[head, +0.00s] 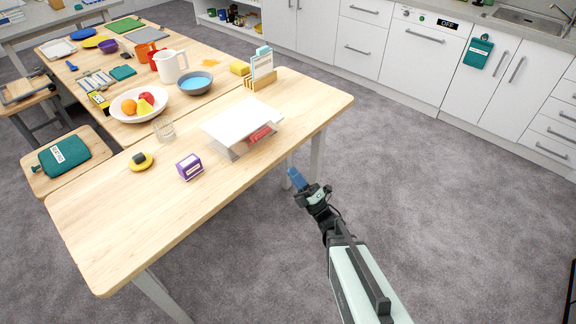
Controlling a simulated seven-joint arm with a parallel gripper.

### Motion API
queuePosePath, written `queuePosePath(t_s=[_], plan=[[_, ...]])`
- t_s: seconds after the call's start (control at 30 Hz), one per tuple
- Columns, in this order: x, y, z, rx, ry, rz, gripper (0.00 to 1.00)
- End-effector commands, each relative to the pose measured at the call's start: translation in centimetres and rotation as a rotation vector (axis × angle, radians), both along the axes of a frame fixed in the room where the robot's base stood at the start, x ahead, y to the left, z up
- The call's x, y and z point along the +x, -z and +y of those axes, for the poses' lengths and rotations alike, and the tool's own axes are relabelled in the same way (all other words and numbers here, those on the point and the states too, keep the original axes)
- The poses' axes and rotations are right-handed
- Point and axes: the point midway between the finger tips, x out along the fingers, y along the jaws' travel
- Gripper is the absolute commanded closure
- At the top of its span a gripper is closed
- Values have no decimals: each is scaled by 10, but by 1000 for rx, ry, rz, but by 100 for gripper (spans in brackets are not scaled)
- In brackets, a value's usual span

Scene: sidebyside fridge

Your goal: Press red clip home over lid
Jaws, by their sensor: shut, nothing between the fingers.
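A clear container (232,149) with a flat white lid (242,119) stands near the front edge of the wooden table, right of the middle. The red clip (260,134) appears as a red patch on the container's near right side, just under the lid's edge. I cannot tell whether it hooks over the lid. My gripper (293,176), with blue fingers, is shut and empty. In the picture it is below and right of the container, past the table's front edge, and apart from the clip.
On the table (110,240) are a purple box (189,167), a yellow-black round item (141,161), a glass (164,129), a fruit bowl (125,112), a grey bowl (195,84) and a card rack (261,74). The table's front left is bare.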

Motion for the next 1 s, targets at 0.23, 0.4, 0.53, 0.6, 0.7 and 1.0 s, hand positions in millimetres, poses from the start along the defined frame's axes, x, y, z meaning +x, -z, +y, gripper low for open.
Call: queuePosePath(t_s=[0.23,0.4,0.53,0.6,0.7,1.0], plan=[[20,-22,20,1,-3,0,100],[35,-38,34,1,-3,0,100],[46,-50,46,3,-4,0,100],[51,-56,51,2,-3,1,100],[58,-64,58,1,-4,1,100],[70,-77,70,2,-3,3,100]])
